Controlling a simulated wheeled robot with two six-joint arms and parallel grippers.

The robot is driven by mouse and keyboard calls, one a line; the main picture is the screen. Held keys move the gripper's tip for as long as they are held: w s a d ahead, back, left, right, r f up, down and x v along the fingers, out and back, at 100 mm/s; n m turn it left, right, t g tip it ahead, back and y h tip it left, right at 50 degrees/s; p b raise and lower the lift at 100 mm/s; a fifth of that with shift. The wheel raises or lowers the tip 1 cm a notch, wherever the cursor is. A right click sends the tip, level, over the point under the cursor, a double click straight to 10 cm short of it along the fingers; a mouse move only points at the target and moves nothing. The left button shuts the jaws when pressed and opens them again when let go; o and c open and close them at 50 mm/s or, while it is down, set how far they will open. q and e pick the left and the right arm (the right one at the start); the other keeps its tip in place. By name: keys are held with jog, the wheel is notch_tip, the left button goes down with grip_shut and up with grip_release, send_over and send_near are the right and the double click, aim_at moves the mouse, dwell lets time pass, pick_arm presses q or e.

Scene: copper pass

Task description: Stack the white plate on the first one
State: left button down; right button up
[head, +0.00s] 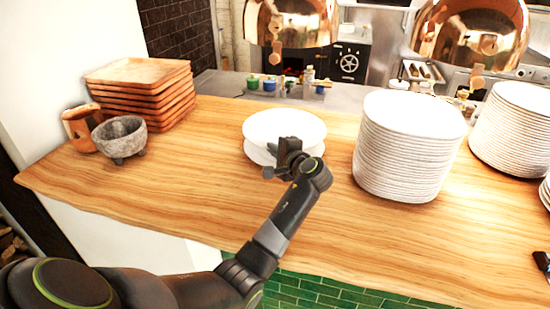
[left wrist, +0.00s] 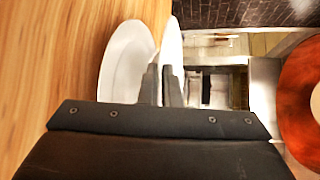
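A white plate (head: 284,125) is held above the counter by my left gripper (head: 287,150), whose fingers are shut on its near rim. It also shows nearly edge-on at the fingers in the left wrist view (left wrist: 173,48). The first white plate (head: 258,154) lies on the wooden counter just below it, mostly hidden by the held plate. In the left wrist view the first plate (left wrist: 122,62) shows beside the held one, with a narrow gap between them. A dark part at the right edge of the head view may be my right gripper (head: 542,263); its fingers cannot be made out.
A tall stack of white plates (head: 405,150) stands right of the gripper, with another stack (head: 515,130) beyond. Wooden trays (head: 140,90), a stone bowl (head: 120,138) and a brown mug (head: 80,128) stand at left. Copper lamps (head: 290,22) hang above. The front counter is clear.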

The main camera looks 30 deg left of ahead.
pick_arm(q)
jog(key=shift+f+p, duration=0.3)
jog(key=shift+f, duration=1.5)
jog(key=shift+f, duration=0.2)
jog(key=c, duration=1.9)
grip_release()
jog(key=shift+s+f, duration=0.1)
jog(key=shift+f, duration=0.1)
